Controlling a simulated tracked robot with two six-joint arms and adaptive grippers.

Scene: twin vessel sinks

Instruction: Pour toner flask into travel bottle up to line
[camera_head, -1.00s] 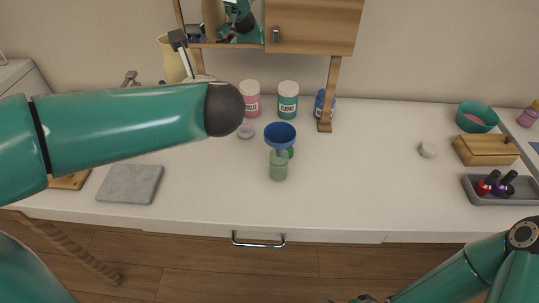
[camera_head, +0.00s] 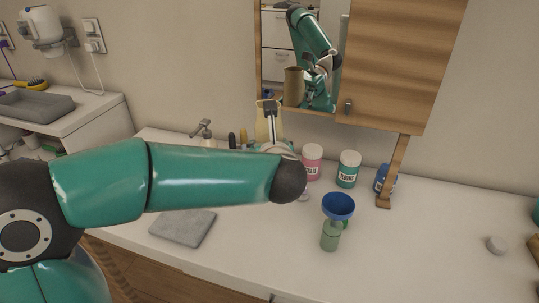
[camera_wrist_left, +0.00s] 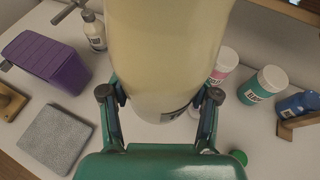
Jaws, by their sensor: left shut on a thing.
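My left gripper (camera_head: 268,108) is shut on a pale yellow flask (camera_head: 262,130), held up above the back of the counter. My forearm hides part of the flask in the head view. In the left wrist view the flask (camera_wrist_left: 165,45) fills the upper middle, between both fingers of the gripper (camera_wrist_left: 160,97). The translucent green travel bottle (camera_head: 331,237) stands upright on the counter, to the right of the flask. A blue funnel (camera_head: 338,206) sits on its mouth. The fill line cannot be made out. My right gripper is out of view.
Pink (camera_head: 312,163), teal (camera_head: 348,170) and blue (camera_head: 381,181) jars stand behind the bottle, near a wooden cabinet post (camera_head: 398,172). A grey mat (camera_head: 183,228) lies left. A purple box (camera_wrist_left: 45,58) shows in the left wrist view.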

